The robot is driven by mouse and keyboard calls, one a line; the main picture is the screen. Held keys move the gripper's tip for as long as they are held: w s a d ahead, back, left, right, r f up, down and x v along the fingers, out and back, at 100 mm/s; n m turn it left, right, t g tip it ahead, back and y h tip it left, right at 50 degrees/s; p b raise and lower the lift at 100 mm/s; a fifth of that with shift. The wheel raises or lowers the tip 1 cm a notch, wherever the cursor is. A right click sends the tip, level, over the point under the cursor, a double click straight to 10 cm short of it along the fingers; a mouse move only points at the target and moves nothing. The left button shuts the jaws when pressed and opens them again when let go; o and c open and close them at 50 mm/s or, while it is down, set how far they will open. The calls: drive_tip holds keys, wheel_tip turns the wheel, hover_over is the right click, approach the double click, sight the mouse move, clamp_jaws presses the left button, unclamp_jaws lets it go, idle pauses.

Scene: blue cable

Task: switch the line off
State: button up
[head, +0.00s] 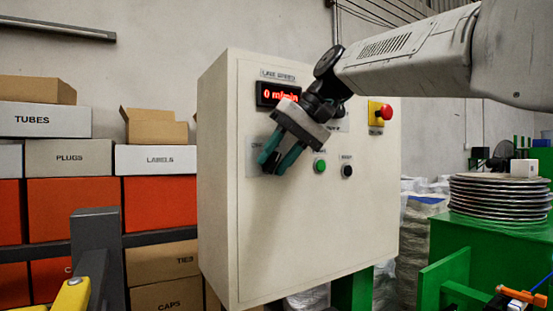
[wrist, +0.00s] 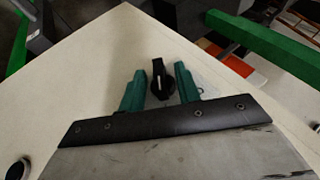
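The cream control cabinet (head: 330,230) fills the middle of the head view. Its red display (head: 277,93) reads 0 m/min. A black rotary switch (wrist: 160,84) with a white mark stands out from the panel in the wrist view; my gripper hides it in the head view. My gripper (head: 269,160) is at the panel's left part. In the wrist view its teal fingers (wrist: 159,72) are apart, one on each side of the switch, with a visible gap on both sides. A label plate lies behind the switch, partly covered.
A green button (head: 320,166) and a black button (head: 347,171) sit right of my gripper. A red mushroom button (head: 384,111) on yellow is at the upper right. Shelved boxes (head: 66,157) stand left. A green machine with stacked discs (head: 499,197) stands right.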

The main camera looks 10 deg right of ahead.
drive_tip(key=shift+f, duration=0.1)
clamp_jaws()
drive_tip(key=shift+a+h, duration=0.1)
drive_tip(key=shift+h, duration=0.2)
drive_tip(key=shift+a+r+n+t+h, duration=0.15)
drive_tip(key=shift+t+h, duration=0.1)
drive_tip(key=shift+h, duration=0.3)
drive_tip(key=shift+r+n+t+h, duration=0.15)
drive_tip(key=shift+t+h, duration=0.1)
drive_tip(key=shift+h, duration=0.3)
drive_tip(key=shift+s+a+n+t+h, duration=0.15)
drive_tip(key=shift+n+t+h, duration=0.2)
drive_tip(key=shift+h, duration=0.85)
drive_tip(key=n+t+h, duration=0.1)
drive_tip(key=t+h, duration=0.1)
drive_tip(key=h, duration=0.3)
drive_tip(key=shift+a, duration=0.15)
drive_tip(key=shift+t, duration=0.25)
